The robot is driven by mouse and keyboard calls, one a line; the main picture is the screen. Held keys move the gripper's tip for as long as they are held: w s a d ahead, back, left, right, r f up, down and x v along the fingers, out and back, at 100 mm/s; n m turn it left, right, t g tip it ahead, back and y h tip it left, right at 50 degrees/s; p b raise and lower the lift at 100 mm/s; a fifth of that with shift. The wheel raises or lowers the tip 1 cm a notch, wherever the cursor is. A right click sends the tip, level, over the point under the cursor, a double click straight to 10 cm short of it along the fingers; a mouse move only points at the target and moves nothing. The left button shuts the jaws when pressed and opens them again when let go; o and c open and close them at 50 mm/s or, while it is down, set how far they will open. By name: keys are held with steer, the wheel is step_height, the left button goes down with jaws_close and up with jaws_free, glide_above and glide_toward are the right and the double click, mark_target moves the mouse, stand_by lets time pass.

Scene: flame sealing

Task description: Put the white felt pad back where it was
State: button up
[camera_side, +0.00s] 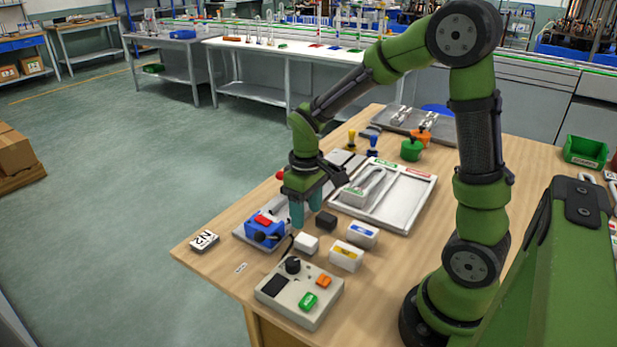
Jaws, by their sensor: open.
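A small white block (306,243), which looks like the white felt pad, lies on the wooden table in front of my gripper. My gripper (306,212) points down with its two teal fingers apart and nothing seen between them. It hangs over the table behind the white block, close to a small black block (326,220). The fingers are apart from the white block. No marked place for the pad can be made out.
A blue device with a red top (265,229) stands left of my gripper. White boxes with blue (361,234) and yellow (346,257) labels stand to the right. A control box (299,292) is in front. A grey-white tray (405,208) lies behind right.

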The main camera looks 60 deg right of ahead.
steer(key=s+a+r+m+t+y, duration=0.1)
steer(key=s+a+r+m+t, duration=0.1)
steer(key=s+r, duration=0.3)
steer(key=s+a+r+m+t+y, duration=0.1)
steer(key=s+a+r+t, duration=0.4)
steer(key=r, duration=0.5)
steer(key=shift+a+m, duration=0.2)
steer(key=shift+m, duration=0.3)
